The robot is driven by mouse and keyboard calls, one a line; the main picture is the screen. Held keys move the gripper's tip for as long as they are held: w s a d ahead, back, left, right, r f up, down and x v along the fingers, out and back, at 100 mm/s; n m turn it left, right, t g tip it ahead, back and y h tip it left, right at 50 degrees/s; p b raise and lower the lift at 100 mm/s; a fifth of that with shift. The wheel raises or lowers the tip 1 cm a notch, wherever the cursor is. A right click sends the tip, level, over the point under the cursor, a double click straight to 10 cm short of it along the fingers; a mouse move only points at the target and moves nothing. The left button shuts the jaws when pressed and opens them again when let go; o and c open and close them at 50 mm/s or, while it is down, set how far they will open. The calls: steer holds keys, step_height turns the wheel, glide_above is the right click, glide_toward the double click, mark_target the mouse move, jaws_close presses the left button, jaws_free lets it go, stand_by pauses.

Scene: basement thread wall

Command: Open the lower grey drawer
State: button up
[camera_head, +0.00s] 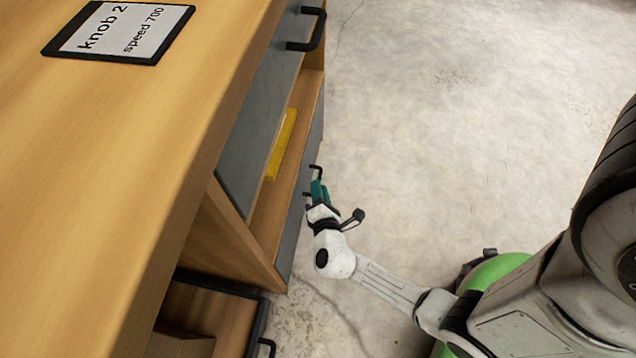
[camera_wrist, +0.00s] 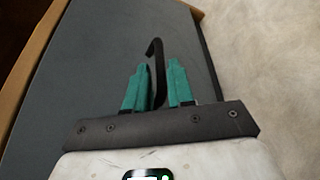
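The lower grey drawer (camera_head: 291,246) shows in the head view as a narrow grey front low on the wooden cabinet. Its grey front (camera_wrist: 100,65) fills much of the wrist view. Its black handle (camera_head: 316,168) shows just beyond my gripper (camera_head: 317,188). In the wrist view, the handle (camera_wrist: 157,70) stands between the two teal fingers of my gripper (camera_wrist: 157,80). The fingers are apart, with narrow gaps seeming to show on both sides of the handle. The far end of the handle reaches past the fingertips; its near end is hidden.
An upper grey drawer front (camera_head: 253,128) with a black handle (camera_head: 308,32) is above. A yellow item (camera_head: 281,146) lies in the gap between. A dark-edged tray or drawer (camera_head: 257,325) is at the bottom. Concrete floor (camera_head: 450,130) to the right is clear.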

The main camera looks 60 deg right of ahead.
steer(key=shift+b+x, duration=0.45)
steer(key=shift+x, duration=1.4)
steer(key=shift+c, duration=0.3)
jaws_close()
